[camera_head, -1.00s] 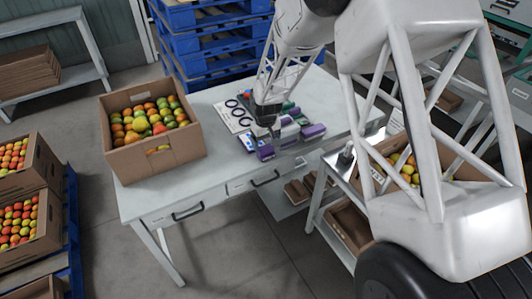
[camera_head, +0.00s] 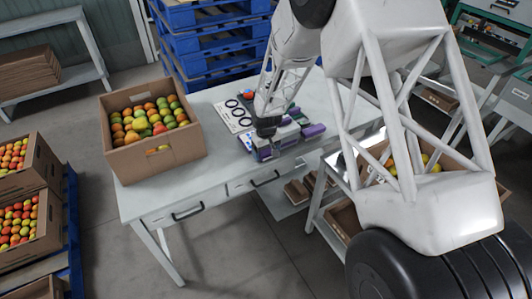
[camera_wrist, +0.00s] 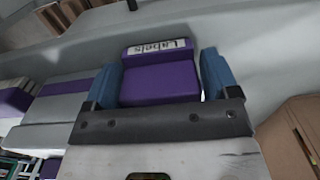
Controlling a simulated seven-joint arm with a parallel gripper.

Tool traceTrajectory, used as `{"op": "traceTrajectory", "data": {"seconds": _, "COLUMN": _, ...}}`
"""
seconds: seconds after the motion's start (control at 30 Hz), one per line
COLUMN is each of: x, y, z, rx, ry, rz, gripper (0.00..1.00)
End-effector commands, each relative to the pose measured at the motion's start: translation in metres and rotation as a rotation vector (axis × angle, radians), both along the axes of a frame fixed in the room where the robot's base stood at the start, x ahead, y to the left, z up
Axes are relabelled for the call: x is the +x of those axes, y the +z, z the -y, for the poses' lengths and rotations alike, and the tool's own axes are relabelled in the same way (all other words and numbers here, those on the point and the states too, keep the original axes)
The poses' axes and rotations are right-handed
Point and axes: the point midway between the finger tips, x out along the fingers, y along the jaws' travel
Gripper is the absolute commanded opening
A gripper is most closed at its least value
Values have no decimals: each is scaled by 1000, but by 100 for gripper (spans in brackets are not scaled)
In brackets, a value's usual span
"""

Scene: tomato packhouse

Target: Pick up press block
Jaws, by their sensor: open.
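A purple block (camera_wrist: 160,85) lies between my gripper's two blue fingers in the wrist view. A white strip reading "Labels" (camera_wrist: 158,47) is on its far part. I cannot tell for sure that this is the press block. My gripper (camera_wrist: 161,78) is open around the block; a thin bright gap shows at the right finger, and contact at the left finger is unclear. In the head view my gripper (camera_head: 266,141) is low over the grey table (camera_head: 205,185), at the purple block (camera_head: 263,154) near the front edge; its fingertips are hard to make out.
Grey blocks with purple ends (camera_wrist: 60,90) lie close on the left in the wrist view; similar purple ones (camera_head: 313,130) show in the head view. A sheet with dark rings (camera_head: 235,115) lies behind. A cardboard box of tomatoes (camera_head: 165,165) stands on the table's left.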

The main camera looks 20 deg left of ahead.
Motion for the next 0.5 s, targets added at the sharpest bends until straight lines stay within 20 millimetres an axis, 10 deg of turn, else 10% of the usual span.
{"op": "traceTrajectory", "data": {"seconds": 0.2, "x": 0, "y": 0, "z": 0, "rx": 0, "ry": 0, "rz": 0, "gripper": 79}}
{"op": "traceTrajectory", "data": {"seconds": 0.5, "x": 0, "y": 0, "z": 0, "rx": 0, "ry": 0, "rz": 0, "gripper": 39}}
